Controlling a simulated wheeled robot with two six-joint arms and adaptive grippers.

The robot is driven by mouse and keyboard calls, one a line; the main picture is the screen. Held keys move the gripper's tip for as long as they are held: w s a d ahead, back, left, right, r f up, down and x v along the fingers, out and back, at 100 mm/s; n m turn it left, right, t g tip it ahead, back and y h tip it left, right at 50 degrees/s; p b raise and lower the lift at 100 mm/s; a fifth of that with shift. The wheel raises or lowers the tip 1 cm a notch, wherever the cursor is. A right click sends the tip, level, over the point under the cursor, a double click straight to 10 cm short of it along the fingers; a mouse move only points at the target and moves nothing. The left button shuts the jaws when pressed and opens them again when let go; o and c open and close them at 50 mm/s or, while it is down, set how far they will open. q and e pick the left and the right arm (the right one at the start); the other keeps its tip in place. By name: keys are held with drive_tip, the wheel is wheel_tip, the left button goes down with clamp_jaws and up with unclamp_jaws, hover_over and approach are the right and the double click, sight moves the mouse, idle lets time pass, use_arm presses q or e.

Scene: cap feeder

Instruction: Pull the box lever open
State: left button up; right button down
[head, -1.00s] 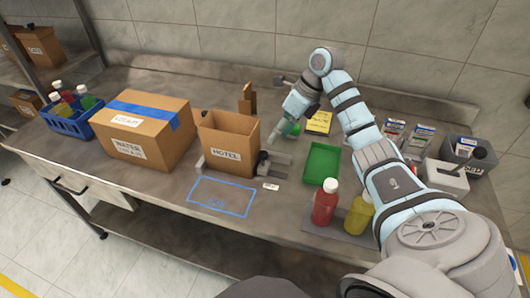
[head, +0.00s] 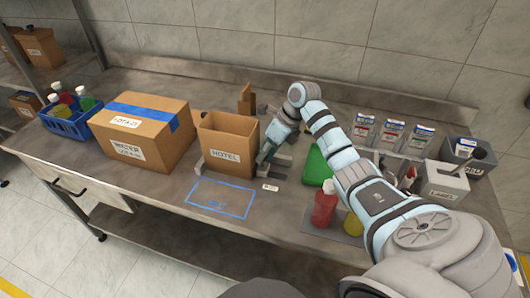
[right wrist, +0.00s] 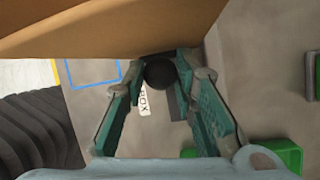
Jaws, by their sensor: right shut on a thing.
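The open brown carton marked HOTEL (head: 228,148) stands upright beside the grey lever fixture (head: 282,168). In the right wrist view the lever's round black knob (right wrist: 160,72) sits between the fingertips, and the carton wall (right wrist: 110,28) fills the top. My right gripper (head: 264,158) is at the carton's right side, its teal fingers (right wrist: 162,75) shut on the knob. The knob is hidden by the gripper in the head view. A small white label (head: 270,187), reading BOX in the right wrist view (right wrist: 145,103), lies in front of the fixture. My left gripper is not in view.
A green tray (head: 315,165) is right of the fixture, partly behind my arm. Red (head: 324,205) and yellow bottles (head: 353,224) stand at the front. A taped carton (head: 143,130) is at the left. The blue outlined area (head: 220,197) is clear.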

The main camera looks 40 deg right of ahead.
drive_tip(key=shift+s+d+p, duration=0.2)
drive_tip(key=shift+s+d, duration=0.5)
drive_tip(key=shift+s, duration=0.2)
drive_tip(key=shift+s+d+p, duration=0.15)
drive_tip(key=shift+s+d, duration=0.5)
drive_tip(key=shift+s, duration=0.25)
drive_tip(key=c, duration=1.3)
unclamp_jaws()
drive_tip(key=v, duration=1.2)
